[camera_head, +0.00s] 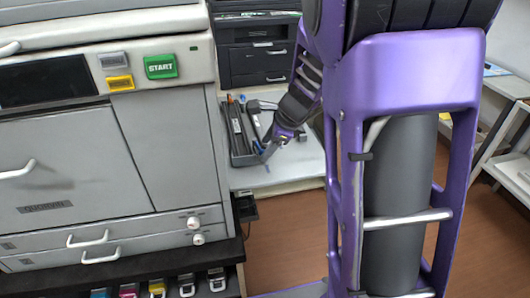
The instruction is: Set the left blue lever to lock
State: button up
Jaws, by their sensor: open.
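A dark unit (240,143) with long black cartridges lies on the white table between the copier and my arm. A small blue piece (267,168) shows at its near right end, just below my gripper; it may be the left blue lever, but it is too small to tell its setting. My gripper (268,153) is open and reaches down to the near end of the unit. I cannot tell whether it touches the blue piece. My purple arm hides the area to the right.
A large grey copier (160,150) with a green START button (160,67) fills the left. A black printer (258,50) stands behind the unit. The white table (290,172) has bare room in front. Several coloured cartridges (157,288) sit on the shelf below the copier.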

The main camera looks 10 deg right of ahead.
jog(key=shift+w+a+f, duration=0.1)
jog(key=shift+w+f, duration=0.1)
jog(key=shift+f, duration=0.35)
grip_shut()
